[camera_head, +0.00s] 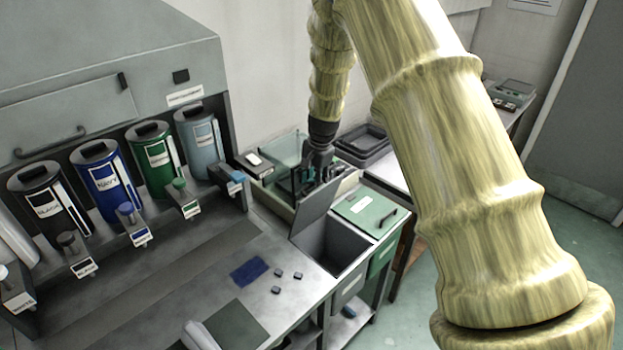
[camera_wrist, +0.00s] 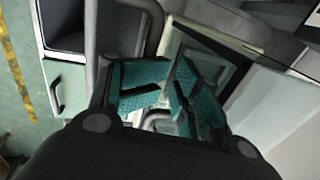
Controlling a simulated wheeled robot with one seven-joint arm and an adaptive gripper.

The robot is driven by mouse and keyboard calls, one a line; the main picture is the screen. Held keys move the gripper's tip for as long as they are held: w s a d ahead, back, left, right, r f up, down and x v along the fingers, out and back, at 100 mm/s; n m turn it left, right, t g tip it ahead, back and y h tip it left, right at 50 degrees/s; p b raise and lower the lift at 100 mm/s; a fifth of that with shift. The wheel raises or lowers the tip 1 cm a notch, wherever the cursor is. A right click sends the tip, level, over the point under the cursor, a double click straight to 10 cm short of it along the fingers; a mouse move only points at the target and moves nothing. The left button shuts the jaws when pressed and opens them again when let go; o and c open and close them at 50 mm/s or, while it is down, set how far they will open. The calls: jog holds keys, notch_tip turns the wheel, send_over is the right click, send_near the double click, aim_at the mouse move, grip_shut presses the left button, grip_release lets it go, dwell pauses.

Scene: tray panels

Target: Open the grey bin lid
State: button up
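The grey bin (camera_head: 347,240) is set into the counter, and its dark inside shows from above. Its grey lid (camera_head: 313,212) stands raised and steeply tilted at the bin's back left side. My gripper (camera_head: 308,180) is at the lid's upper edge, in front of a glass-sided box. In the wrist view my gripper (camera_wrist: 168,90) shows teal finger pads spread apart, with no object clearly held between them. Whether a finger touches the lid, and where the lid's handle is, I cannot tell.
A bin with a green lid (camera_head: 365,211) and dark handle stands right of the grey bin, its lid shut. Black trays (camera_head: 362,142) lie behind. A blue cloth (camera_head: 249,271) and small dark blocks lie on the counter. Labelled canisters (camera_head: 107,178) line the left.

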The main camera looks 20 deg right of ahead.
aim_at(288, 152)
jog(key=shift+w+a+r+p, duration=0.75)
jog(key=shift+w+r, duration=0.25)
jog(key=shift+w, duration=0.65)
jog(key=shift+w+a+r+p, duration=0.75)
jog(key=shift+w+r, duration=0.25)
jog(key=shift+w, duration=0.65)
jog(key=shift+w+a+r+p, duration=0.65)
jog(key=shift+w+r+p, duration=0.3)
jog(key=shift+w, duration=0.7)
jog(key=shift+r, duration=0.1)
jog(key=shift+d+r, duration=0.1)
jog(key=shift+r, duration=0.35)
jog(key=shift+s+d+r, duration=0.1)
jog(key=shift+s+r, duration=0.15)
jog(key=shift+r, duration=0.9)
jog(key=shift+s+d+r, duration=0.1)
jog(key=shift+s+r, duration=0.1)
jog(key=shift+r, duration=1)
jog(key=shift+s+d+r, duration=0.1)
jog(key=shift+s+r, duration=0.15)
jog(key=shift+r, duration=0.9)
